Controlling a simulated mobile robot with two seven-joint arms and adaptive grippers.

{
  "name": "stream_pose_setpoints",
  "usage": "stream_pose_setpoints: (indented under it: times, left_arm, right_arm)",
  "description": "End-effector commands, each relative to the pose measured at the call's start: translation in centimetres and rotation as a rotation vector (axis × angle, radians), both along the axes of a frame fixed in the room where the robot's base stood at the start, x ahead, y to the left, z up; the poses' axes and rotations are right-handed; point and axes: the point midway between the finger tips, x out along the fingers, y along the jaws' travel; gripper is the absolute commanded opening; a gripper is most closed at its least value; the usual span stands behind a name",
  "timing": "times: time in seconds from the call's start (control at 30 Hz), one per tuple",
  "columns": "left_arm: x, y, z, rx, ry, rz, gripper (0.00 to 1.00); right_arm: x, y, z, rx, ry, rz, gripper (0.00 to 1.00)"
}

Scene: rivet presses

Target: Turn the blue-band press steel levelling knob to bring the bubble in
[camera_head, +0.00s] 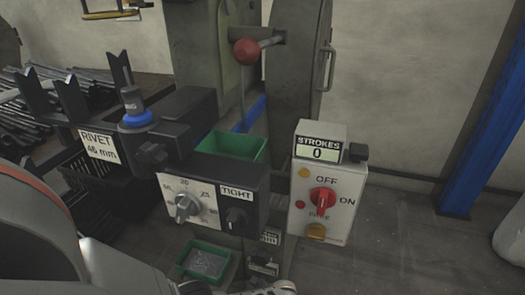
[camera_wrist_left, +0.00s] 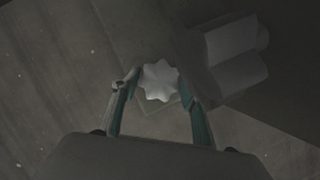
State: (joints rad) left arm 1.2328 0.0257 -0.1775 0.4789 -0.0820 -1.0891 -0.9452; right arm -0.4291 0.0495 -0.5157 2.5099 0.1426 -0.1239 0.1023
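The press with the blue band (camera_head: 136,119) stands at the left in the head view, with a "RIVET 46 mm" label on its side. In the left wrist view a pale, scalloped knob (camera_wrist_left: 159,81) lies between the fingertips of my left gripper (camera_wrist_left: 158,78). The fingers meet the knob's edges on both sides, and the gripper appears shut on it. The view is dim, so contact is hard to judge. In the head view my left arm comes in at the lower left, and its fingers and this knob are not clearly visible. No bubble shows.
A steel dial (camera_head: 186,208) and a black "TIGHT" knob (camera_head: 238,218) sit on the press front. Right of them is a strokes box (camera_head: 324,190) reading 0 with a red switch. A green tray (camera_head: 204,262) is below. A blue post (camera_head: 484,120) stands right.

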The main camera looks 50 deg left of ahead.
Motion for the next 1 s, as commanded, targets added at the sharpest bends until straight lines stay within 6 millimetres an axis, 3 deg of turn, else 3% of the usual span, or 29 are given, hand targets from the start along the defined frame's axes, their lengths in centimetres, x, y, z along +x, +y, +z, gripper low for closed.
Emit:
stream_pose_setpoints:
  times: [0.47, 0.7, 1.0]
  left_arm:
    - [0.0, -0.1, 0.1, 0.001, 0.000, -0.001, 0.57]
    - [-0.1, -0.5, 1.1, -0.001, -0.002, -0.001, 0.57]
    - [-0.5, -7.6, 1.1, -0.002, 0.002, -0.004, 0.57]
  right_arm:
    - [0.0, -0.1, -0.1, -0.006, 0.000, 0.004, 0.40]
    - [0.0, -0.1, -0.1, -0.005, 0.000, 0.002, 0.40]
    - [0.0, -0.1, -0.1, -0.005, 0.000, 0.002, 0.40]
